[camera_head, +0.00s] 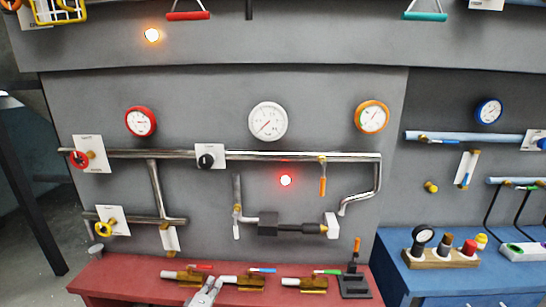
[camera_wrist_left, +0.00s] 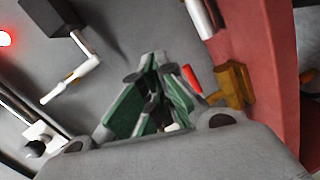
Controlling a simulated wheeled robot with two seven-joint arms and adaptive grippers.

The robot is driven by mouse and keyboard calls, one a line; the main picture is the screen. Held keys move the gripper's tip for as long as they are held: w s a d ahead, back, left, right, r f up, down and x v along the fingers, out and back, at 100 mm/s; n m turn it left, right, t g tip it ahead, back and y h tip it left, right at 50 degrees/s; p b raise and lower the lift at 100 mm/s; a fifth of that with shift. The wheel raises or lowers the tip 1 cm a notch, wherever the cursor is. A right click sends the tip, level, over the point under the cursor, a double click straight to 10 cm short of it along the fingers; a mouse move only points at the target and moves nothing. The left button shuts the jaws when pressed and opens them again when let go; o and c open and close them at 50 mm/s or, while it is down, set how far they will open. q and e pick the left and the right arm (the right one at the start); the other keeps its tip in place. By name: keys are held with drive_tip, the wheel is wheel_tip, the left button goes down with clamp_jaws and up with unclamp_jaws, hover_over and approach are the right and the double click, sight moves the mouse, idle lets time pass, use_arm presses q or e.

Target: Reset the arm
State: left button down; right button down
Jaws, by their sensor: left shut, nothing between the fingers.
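My left gripper (camera_head: 207,288) is low in the head view, at the front edge of the red bench, in front of brass valves. Its fingers are together and hold nothing. In the left wrist view the green-sided fingers (camera_wrist_left: 152,92) meet near the middle, with a red-handled brass valve (camera_wrist_left: 232,84) to their right. My right gripper does not show in either view.
A grey wall panel (camera_head: 215,110) carries steel pipes (camera_head: 265,156), gauges (camera_head: 268,121) and valves. The red bench (camera_head: 120,275) holds brass valves (camera_head: 250,282) and a black stand (camera_head: 354,285). A blue bench (camera_head: 430,280) stands to the right.

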use_arm(q)
drive_tip(key=s+d+f+m+g, duration=0.1)
drive_tip(key=s+f+m+g, duration=0.15)
drive_tip(key=s+f, duration=0.65)
drive_tip(key=s+d+f+m+g, duration=0.1)
drive_tip(key=s+f+m+g, duration=0.15)
drive_tip(key=f, duration=1.15)
drive_tip(key=s+d+f+m+g, duration=0.1)
drive_tip(key=s+f+m+g, duration=0.15)
drive_tip(key=s+f, duration=0.65)
drive_tip(key=s+a+f+m+g, duration=0.2)
drive_tip(key=s+f, duration=0.5)
drive_tip(key=s, duration=0.4)
drive_tip(key=s+a+f+m+g+y, duration=0.1)
drive_tip(key=s+a+f+m+g, duration=0.1)
drive_tip(key=s+f, duration=0.5)
drive_tip(key=s+a+f+m+g+y, duration=0.1)
drive_tip(key=s+a+f+m+g, duration=0.2)
drive_tip(key=s+f, duration=0.5)
drive_tip(key=s+a+m, duration=0.1)
drive_tip(key=s, duration=0.6)
drive_tip(key=shift+s+a+m, duration=0.25)
drive_tip(key=shift+m, duration=0.1)
